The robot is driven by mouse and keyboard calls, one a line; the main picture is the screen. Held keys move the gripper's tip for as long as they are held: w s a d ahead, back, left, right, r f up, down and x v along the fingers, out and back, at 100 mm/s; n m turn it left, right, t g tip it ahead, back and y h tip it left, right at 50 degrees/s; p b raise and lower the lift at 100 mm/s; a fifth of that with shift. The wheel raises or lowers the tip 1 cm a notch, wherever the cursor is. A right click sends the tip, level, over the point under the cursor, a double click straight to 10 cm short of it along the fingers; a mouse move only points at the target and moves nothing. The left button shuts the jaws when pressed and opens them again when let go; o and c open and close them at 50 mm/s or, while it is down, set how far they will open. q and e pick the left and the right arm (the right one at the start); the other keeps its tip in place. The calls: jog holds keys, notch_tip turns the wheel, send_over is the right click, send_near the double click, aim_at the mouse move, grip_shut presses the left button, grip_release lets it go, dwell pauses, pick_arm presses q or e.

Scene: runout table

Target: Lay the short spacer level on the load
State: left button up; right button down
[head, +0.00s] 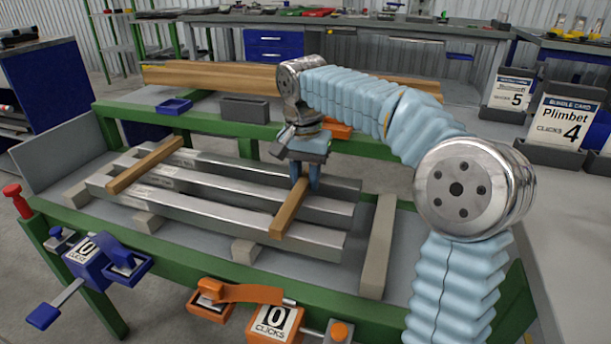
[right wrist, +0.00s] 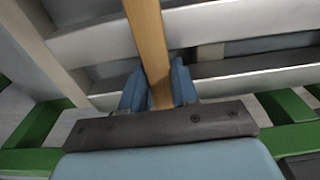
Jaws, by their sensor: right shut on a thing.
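The load is several long grey metal bars (head: 227,213) lying side by side on the runout table. My right gripper (head: 306,180) is shut on a wooden spacer (head: 287,215) over the right part of the bars. The spacer runs crosswise to the bars, its near end over the front bar. I cannot tell whether it touches them all. In the right wrist view the same spacer (right wrist: 147,40) sits between the two blue fingers (right wrist: 158,88). A second wooden spacer (head: 145,166) lies across the bars at the left. My left gripper is not in view.
Grey support blocks (head: 245,251) lie under the bars, and a long beige bearer (head: 379,245) lies to their right. A blue clamp (head: 95,262) and an orange clamp (head: 265,310) sit on the green front rail. Long timber (head: 210,75) lies behind. Card stands (head: 555,125) stand at right.

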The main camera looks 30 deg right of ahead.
aim_at(304, 179)
jog(key=c, duration=0.8)
grip_release()
jog(key=r+p, duration=0.1)
jog(key=r, duration=0.3)
jog(key=r+p, duration=0.1)
jog(key=r, duration=0.4)
jog(key=r+p, duration=0.2)
jog(key=r, duration=0.2)
jog(key=shift+s+a+r, duration=0.3)
jog(key=shift+a+r, duration=0.05)
jog(key=shift+r, duration=0.05)
